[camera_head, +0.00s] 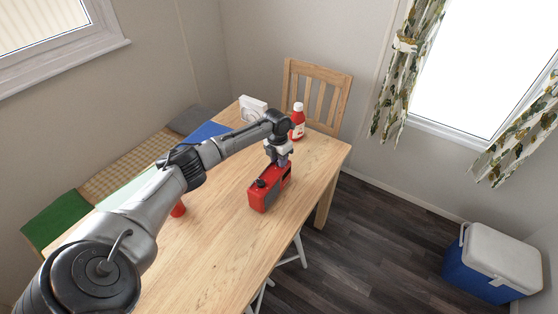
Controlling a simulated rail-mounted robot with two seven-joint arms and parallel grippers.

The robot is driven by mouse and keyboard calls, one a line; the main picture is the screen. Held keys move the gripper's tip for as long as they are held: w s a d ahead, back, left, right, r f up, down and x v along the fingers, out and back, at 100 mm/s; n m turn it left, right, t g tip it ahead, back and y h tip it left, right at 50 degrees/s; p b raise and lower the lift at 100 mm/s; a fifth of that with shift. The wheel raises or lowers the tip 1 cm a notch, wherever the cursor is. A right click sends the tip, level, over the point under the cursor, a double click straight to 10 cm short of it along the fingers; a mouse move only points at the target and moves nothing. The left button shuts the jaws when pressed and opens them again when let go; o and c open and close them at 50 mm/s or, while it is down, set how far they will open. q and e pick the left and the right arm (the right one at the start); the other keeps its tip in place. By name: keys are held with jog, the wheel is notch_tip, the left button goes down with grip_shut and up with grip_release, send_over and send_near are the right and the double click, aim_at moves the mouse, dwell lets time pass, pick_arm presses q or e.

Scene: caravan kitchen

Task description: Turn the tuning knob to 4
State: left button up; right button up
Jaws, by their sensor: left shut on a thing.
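A red radio (284,184) with a dark grey front stands on the wooden table, right of the middle. A black knob (261,183) shows on its top at the near end. My left gripper (283,161) points down at the far end of the radio's top. It is shut on what seems to be the tuning knob there, which the fingers hide. The dial and its numbers are too small to read. My right gripper is not in view.
A red bottle (297,122) with a white cap stands close behind the gripper. A white object (252,108) stands at the table's far edge. A small red thing (178,209) is partly behind my left arm. The table (222,250) is clear in front of the radio.

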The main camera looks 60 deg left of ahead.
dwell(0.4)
pick_arm(q)
jog(key=o, duration=0.9)
jog(key=shift+r, duration=0.55)
jog(key=r, duration=0.8)
jog(key=a+r, duration=0.1)
jog(key=r, duration=0.3)
jog(key=shift+s+r, duration=0.1)
jog(key=shift+r, duration=0.25)
